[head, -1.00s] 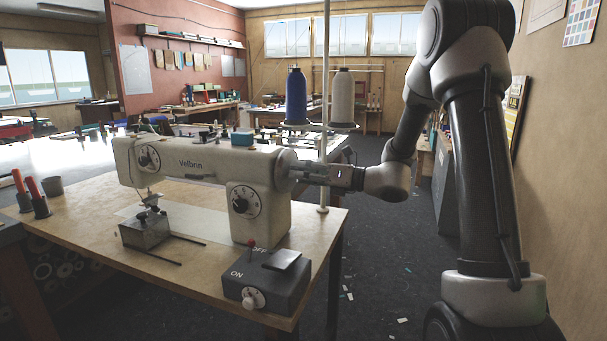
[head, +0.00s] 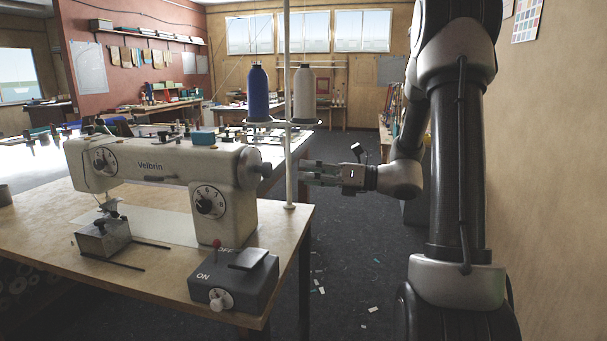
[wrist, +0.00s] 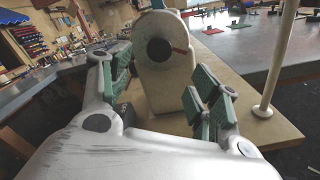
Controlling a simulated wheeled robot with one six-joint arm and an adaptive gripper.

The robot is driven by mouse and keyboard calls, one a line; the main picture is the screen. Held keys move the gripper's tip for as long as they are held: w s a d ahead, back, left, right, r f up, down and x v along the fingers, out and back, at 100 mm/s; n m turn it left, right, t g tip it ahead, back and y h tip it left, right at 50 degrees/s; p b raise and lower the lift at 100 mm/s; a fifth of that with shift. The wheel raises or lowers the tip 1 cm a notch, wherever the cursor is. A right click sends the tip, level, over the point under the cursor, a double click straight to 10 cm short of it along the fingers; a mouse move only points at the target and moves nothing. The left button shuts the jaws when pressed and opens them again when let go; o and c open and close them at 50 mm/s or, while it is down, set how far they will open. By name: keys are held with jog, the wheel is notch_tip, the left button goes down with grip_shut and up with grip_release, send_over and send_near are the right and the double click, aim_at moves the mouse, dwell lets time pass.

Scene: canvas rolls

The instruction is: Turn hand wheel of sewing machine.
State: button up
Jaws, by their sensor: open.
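The cream sewing machine (head: 165,168) stands on a wooden table (head: 70,215). Its hand wheel (head: 250,170) is at the right end of the machine, with a small dark hub facing my gripper. The wrist view shows the round wheel end-on (wrist: 160,52), with a dark centre and a small reddish mark at its right. My gripper (head: 305,174) is open and empty, to the right of the wheel and pointing at it, with a clear gap between. In the wrist view the open fingers (wrist: 165,88) stand either side of the machine's end, apart from it.
A white upright pole (head: 287,100) rises from the table's right edge close to my fingers. Blue (head: 258,92) and pale (head: 303,92) thread cones stand behind. An ON/OFF control box (head: 235,280) sits at the front corner. The floor right of the table is open.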

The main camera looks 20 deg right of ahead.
aim_at(270, 171)
jog(key=shift+a, duration=0.1)
jog(key=w+a+n, duration=0.2)
jog(key=a, duration=0.1)
jog(key=w+a+n, duration=0.2)
jog(key=a, duration=0.1)
jog(key=w+a+n, duration=0.2)
jog(key=w+a, duration=0.1)
jog(key=shift+a+f, duration=0.15)
jog(key=shift+a, duration=0.2)
jog(key=c, duration=1)
jog(key=shift+m, duration=0.3)
jog(key=shift+c, duration=0.2)
